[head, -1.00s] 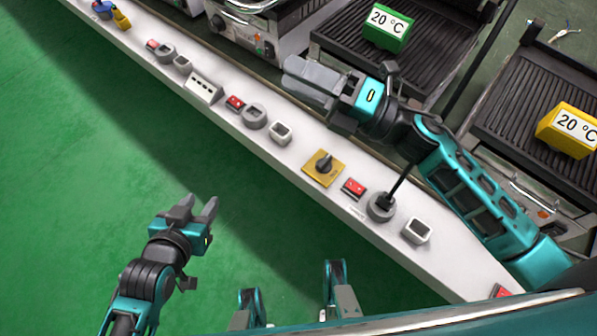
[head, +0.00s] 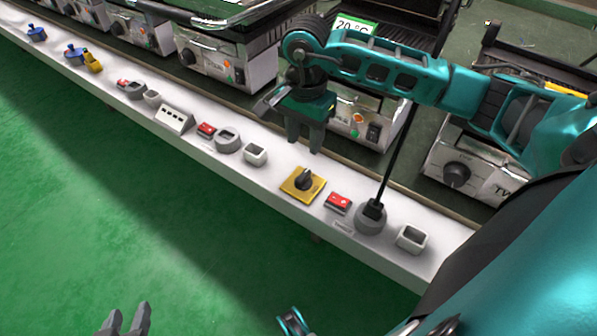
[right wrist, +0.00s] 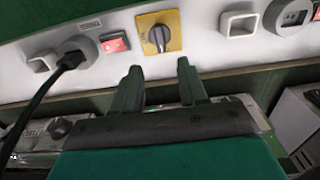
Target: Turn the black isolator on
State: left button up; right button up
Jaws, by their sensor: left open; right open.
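The black isolator (head: 304,180) is a black rotary knob on a square yellow plate (head: 291,190), on the white panel. In the right wrist view the knob (right wrist: 158,38) is at top centre, and its grip ridge looks roughly upright. My right gripper (head: 305,148) points down, just behind the knob in the head view, open and empty. In the right wrist view its two fingers (right wrist: 158,72) are spread apart, with the knob beyond the gap between their tips, not touched. My left gripper (head: 125,318) is at the bottom edge over the green floor, open and empty, partly cut off.
A red switch (head: 338,202) and a grey socket with a black plug (head: 372,216) sit right of the isolator. A black cable rises from the plug. White square sockets (head: 256,154) and blue isolators (head: 75,52) line the panel. Grills stand behind it.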

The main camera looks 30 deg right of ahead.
aim_at(303, 175)
notch_tip(303, 175, down, 10)
jog(key=shift+r+b, duration=0.15)
jog(key=shift+b, duration=0.8)
jog(key=shift+f, duration=0.4)
grip_shut()
